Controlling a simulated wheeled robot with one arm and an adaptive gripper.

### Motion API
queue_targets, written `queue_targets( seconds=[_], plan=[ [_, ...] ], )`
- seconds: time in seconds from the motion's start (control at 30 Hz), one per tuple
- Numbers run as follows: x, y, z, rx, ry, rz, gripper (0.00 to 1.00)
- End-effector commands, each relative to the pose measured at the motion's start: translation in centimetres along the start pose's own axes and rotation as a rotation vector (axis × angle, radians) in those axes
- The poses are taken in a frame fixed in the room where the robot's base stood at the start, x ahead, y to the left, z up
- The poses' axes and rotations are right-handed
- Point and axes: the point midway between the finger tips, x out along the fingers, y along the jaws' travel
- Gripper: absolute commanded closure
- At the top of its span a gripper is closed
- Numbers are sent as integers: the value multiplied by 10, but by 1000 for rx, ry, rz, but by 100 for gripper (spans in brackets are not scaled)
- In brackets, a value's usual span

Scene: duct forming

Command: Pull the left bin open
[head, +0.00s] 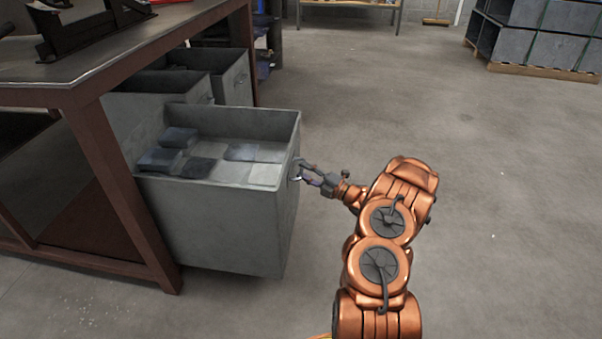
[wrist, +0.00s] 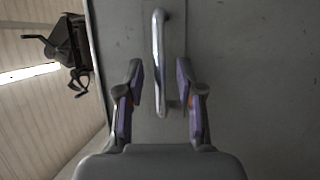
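The left bin (head: 222,222) is a grey open-topped box under the workbench, with its front end standing out past the bench legs. Several grey blocks and flat pieces lie in it. A chrome bar handle (wrist: 158,60) is on its front face, upright in the wrist view. My gripper (head: 306,173) is at that front face, by the handle. In the wrist view my gripper (wrist: 162,92) has its fingers apart, one on each side of the handle's lower part, with gaps on both sides. In the head view the fingers partly hide the handle.
Two more grey bins (head: 232,82) stand farther back under the workbench (head: 95,60). A brown bench leg (head: 125,190) is beside the left bin. Dark grey crates on a pallet (head: 545,71) stand far right. The concrete floor (head: 480,200) in front is clear.

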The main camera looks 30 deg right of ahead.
Motion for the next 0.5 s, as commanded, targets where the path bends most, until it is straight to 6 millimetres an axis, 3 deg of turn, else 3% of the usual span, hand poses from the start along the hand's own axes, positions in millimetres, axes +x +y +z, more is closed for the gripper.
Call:
queue_targets(
  seconds=[0.2,0.5],
  plan=[
    [16,0,-1,-1,2,-1,63],
    [18,0,-2,0,3,-2,65]
  ],
)
